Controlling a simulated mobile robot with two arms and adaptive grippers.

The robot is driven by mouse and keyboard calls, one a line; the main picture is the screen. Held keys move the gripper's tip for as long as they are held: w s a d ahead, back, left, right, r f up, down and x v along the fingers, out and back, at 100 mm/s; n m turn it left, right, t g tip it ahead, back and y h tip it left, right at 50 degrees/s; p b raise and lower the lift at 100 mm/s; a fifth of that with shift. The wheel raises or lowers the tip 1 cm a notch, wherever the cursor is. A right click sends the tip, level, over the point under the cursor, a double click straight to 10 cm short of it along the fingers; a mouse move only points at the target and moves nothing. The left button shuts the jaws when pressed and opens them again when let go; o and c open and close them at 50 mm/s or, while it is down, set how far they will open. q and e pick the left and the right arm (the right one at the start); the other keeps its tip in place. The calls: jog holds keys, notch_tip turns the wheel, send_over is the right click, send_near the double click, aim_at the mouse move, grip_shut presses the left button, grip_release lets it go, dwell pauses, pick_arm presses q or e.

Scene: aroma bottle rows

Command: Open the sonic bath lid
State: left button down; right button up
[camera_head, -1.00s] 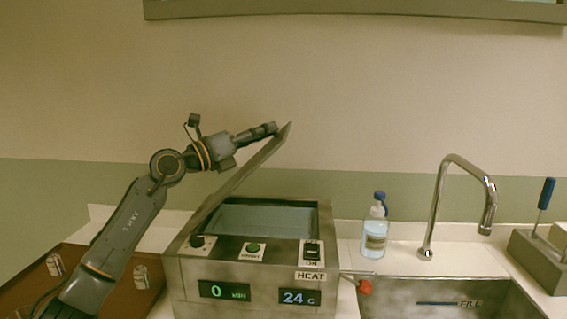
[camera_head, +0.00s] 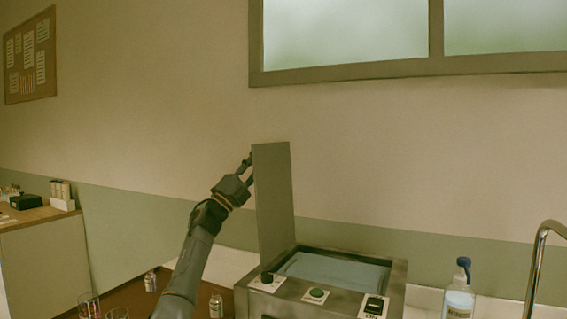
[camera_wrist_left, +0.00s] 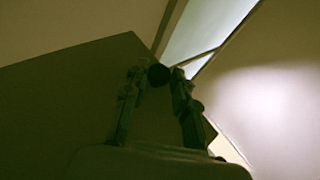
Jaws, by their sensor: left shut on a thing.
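The sonic bath (camera_head: 398,292) is a grey metal box with light blue liquid (camera_head: 335,271) inside. Its flat grey lid (camera_head: 273,200) stands close to upright at the bath's left side, so the basin is uncovered. My left gripper (camera_head: 249,168) is at the lid's upper left edge, shut on a part of it. In the left wrist view, the fingers (camera_wrist_left: 157,76) close around a small dark round knob, with the dark lid panel (camera_wrist_left: 70,95) behind and to the left. My right gripper is not in view.
A bottle with a blue cap (camera_head: 459,296) stands right of the bath, beside a curved metal faucet (camera_head: 536,262). Small bottles (camera_head: 215,304) and glasses (camera_head: 89,307) are on a brown tray at the lower left. The wall above the lid is clear.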

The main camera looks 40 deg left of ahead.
pick_arm(q)
jog(key=a+n+y, duration=0.1)
jog(key=a+n, duration=0.1)
jog(key=a+f+n+t+y, duration=0.1)
jog(key=shift+s+a+y, duration=0.2)
jog(key=shift+s+y, duration=0.1)
jog(key=shift+s, duration=0.05)
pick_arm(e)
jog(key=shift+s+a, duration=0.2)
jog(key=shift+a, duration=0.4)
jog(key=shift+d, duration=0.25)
pick_arm(q)
jog(key=c, duration=1.1)
grip_release()
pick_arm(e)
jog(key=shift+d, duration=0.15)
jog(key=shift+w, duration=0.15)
pick_arm(q)
jog(key=v, duration=1.2)
jog(key=shift+f, duration=0.1)
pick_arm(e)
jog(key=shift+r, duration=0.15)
